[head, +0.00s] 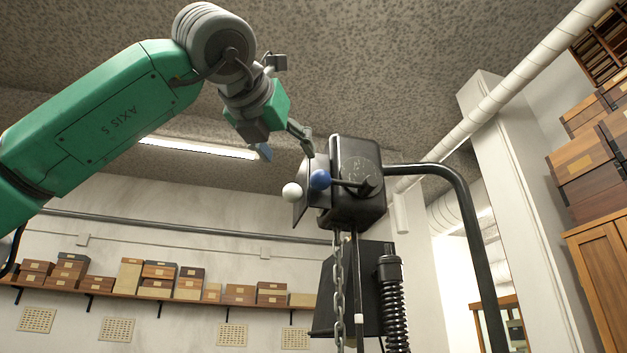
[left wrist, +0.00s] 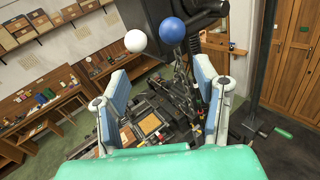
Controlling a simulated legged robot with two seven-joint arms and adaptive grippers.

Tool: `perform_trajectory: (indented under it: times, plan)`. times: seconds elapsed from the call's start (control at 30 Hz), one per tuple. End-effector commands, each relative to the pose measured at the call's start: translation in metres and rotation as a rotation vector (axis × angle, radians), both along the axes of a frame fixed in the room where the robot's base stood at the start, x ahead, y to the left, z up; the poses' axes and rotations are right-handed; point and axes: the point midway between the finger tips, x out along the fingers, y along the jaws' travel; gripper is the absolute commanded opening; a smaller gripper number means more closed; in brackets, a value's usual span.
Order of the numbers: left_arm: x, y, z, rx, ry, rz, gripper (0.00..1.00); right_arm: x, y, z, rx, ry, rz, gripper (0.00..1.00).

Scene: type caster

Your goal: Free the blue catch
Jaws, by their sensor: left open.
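The blue catch is a blue ball knob (head: 320,179) on the left face of a black box (head: 358,190) mounted high on a bent post. A white ball knob (head: 292,191) sits just left of it. My left gripper (head: 283,145) is open and empty, up and left of the blue knob, and looks apart from it. In the left wrist view the blue knob (left wrist: 172,30) and the white knob (left wrist: 135,41) show beyond the open fingers, above the gap between them. The blue knob's stem is mostly hidden there. My right gripper is in neither view.
A chain (head: 338,290) and a black coiled spring (head: 393,310) hang below the box. The black post (head: 468,215) bends down on its right. Below, a machine with a cluttered bed (left wrist: 160,115) stands on the floor. Boxes line a wall shelf (head: 150,297).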

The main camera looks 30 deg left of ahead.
Motion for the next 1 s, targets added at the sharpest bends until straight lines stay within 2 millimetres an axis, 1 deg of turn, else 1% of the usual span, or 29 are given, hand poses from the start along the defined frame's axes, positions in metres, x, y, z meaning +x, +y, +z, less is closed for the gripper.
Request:
perform_trajectory:
  times: [0.03, 0.27, 0.37, 0.5, 0.63, 0.77, 0.87, 1.0]
  plan:
    - [0.008, -0.003, 0.003, 0.005, 0.001, 0.001, 0.56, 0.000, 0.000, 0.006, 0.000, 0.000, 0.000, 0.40]
    - [0.054, -0.006, 0.008, 0.019, -0.001, 0.002, 0.56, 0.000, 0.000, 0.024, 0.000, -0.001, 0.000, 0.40]
    - [0.073, -0.002, 0.007, 0.019, -0.001, 0.001, 0.56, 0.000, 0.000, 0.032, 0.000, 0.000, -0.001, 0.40]
    - [0.094, 0.013, 0.005, 0.015, -0.001, 0.000, 0.56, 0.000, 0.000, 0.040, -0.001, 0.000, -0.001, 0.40]
    - [0.107, 0.025, 0.002, 0.010, -0.001, 0.001, 0.56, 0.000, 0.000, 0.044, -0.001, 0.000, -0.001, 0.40]
    - [0.115, 0.034, -0.001, 0.005, 0.001, 0.000, 0.56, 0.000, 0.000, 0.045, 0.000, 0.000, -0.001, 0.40]
    - [0.116, 0.033, -0.002, 0.005, 0.001, 0.000, 0.56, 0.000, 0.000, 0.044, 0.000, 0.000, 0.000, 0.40]
    - [0.114, 0.025, 0.000, 0.010, 0.002, 0.003, 0.56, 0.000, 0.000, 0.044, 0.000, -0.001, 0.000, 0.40]
